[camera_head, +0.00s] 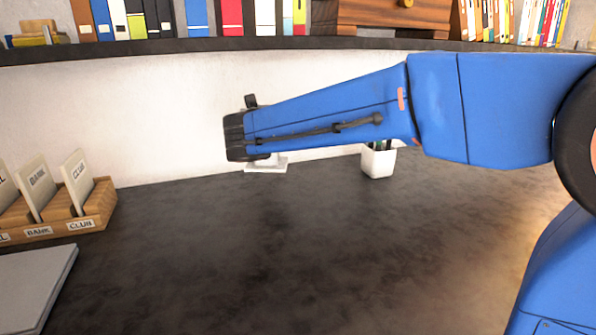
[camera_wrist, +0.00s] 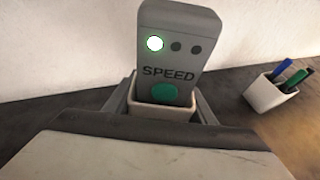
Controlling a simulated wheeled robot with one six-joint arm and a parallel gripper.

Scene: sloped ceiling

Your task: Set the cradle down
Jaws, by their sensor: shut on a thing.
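The cradle (camera_wrist: 160,110) is a small pale box in the wrist view, with a grey remote (camera_wrist: 180,45) standing in it. The remote reads SPEED, with one lit light, two dark ones and a green button. My gripper (camera_wrist: 166,106) is shut on the cradle, a grey finger on each side. In the head view, my arm's end hides most of it; a white flat piece (camera_head: 268,166), which looks like its base, shows just below, near the back wall. I cannot tell whether it touches the desk.
A white pen cup (camera_head: 378,161) stands to the right and also shows in the wrist view (camera_wrist: 272,92). A wooden card rack (camera_head: 60,225) and a grey flat item (camera_head: 35,285) are at left. The desk's middle (camera_head: 260,260) is clear. A shelf (camera_head: 300,44) runs above.

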